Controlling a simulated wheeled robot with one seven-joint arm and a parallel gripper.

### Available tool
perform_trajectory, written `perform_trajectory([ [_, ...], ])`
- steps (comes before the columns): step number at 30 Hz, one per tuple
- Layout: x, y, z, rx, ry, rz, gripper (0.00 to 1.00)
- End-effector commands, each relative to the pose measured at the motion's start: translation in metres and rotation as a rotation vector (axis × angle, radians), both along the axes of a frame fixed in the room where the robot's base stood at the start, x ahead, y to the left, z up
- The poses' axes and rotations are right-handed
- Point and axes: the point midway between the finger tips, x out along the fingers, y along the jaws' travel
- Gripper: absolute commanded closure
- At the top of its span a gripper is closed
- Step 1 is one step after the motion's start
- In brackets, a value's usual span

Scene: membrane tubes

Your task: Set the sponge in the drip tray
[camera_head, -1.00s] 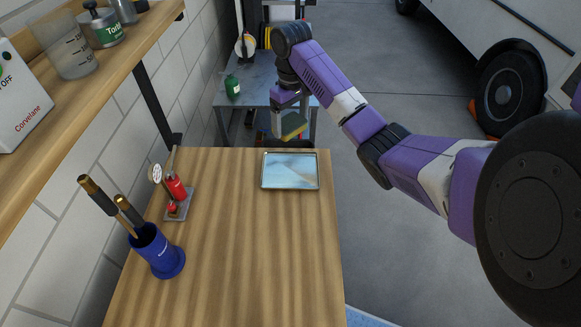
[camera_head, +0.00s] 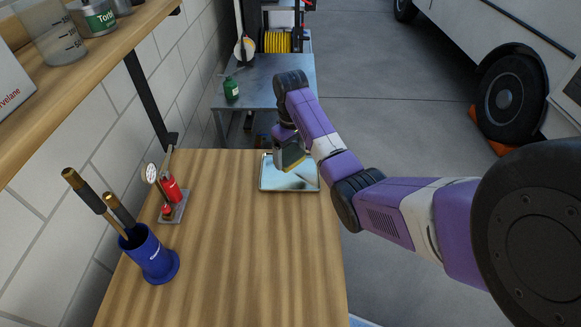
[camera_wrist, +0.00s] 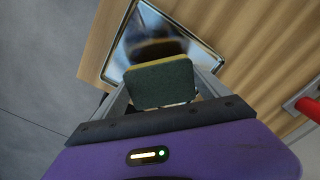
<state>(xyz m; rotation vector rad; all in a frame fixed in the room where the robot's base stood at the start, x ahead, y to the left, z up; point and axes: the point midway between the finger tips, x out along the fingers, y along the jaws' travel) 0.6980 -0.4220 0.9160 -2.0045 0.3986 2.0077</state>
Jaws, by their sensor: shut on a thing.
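The sponge (camera_wrist: 160,85), dark green with a yellow layer, is held between the two fingers of my gripper (camera_wrist: 160,93). In the head view the sponge (camera_head: 293,160) hangs tilted over the drip tray. The drip tray (camera_head: 290,188) is a shallow shiny metal tray at the far right of the wooden table. In the wrist view the tray (camera_wrist: 108,62) lies beyond the sponge, with a dark reflection in it. My gripper (camera_head: 287,150) is shut on the sponge. I cannot tell how large the gap between sponge and tray is.
A blue cup (camera_head: 152,256) with brown-handled tools stands at the table's left. A red device with a gauge (camera_head: 171,195) stands behind it. A metal bench (camera_head: 265,80) with a green bottle (camera_head: 231,89) is beyond the table. The table's middle is clear.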

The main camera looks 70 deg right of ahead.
Motion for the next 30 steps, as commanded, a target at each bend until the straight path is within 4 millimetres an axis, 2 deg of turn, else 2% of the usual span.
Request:
perform_trajectory([
  [5,0.000,0.000,-0.013,0.001,0.001,0.000,0.59],
  [13,0.000,0.001,-0.048,0.002,0.001,0.000,0.59],
  [26,0.000,0.000,-0.056,0.001,0.000,0.000,0.59],
  [27,0.000,0.000,-0.056,0.001,0.000,0.000,0.13],
  [29,0.000,0.000,-0.055,0.000,0.000,0.000,0.02],
  [30,0.000,0.000,-0.055,0.000,0.000,0.000,0.00],
])
